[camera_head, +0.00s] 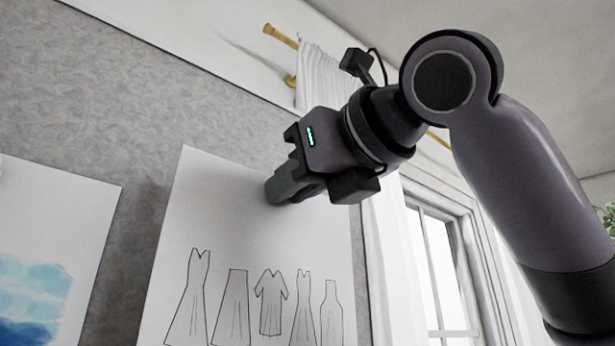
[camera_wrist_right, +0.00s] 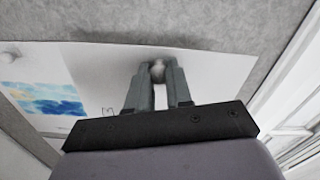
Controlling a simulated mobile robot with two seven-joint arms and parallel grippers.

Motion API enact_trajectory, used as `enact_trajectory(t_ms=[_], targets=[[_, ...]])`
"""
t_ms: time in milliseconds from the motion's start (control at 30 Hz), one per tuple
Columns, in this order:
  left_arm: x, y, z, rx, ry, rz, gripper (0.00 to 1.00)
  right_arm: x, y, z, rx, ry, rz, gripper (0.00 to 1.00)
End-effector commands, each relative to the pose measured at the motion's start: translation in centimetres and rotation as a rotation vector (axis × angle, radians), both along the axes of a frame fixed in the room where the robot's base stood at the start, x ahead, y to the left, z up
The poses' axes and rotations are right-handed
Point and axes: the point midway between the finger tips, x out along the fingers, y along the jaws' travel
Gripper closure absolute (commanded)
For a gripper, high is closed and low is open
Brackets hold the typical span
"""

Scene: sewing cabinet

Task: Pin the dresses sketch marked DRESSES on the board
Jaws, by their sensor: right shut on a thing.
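The dresses sketch (camera_head: 205,215) is a white sheet with several outlined garments, lying against the grey board (camera_head: 130,115). No DRESSES lettering is visible in this crop. The sheet also shows in the right wrist view (camera_wrist_right: 100,68). My right gripper (camera_head: 277,190) is at the upper part of the sketch, above the drawings. My left gripper is out of view.
A white curtain (camera_head: 322,78) on a brass rod and a window (camera_head: 438,270) are to the right.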

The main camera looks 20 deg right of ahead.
Motion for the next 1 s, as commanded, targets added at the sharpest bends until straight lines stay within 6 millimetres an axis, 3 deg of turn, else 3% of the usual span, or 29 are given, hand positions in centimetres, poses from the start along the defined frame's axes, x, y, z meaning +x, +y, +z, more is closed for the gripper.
enact_trajectory(t_ms=[700, 1000], targets=[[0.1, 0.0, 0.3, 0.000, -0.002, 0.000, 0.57, 5.6, 1.6, -0.1, 0.000, 0.001, 0.000, 1.00], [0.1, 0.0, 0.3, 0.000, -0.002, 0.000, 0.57, 6.8, 2.0, 0.0, -0.001, -0.001, 0.000, 1.00]])
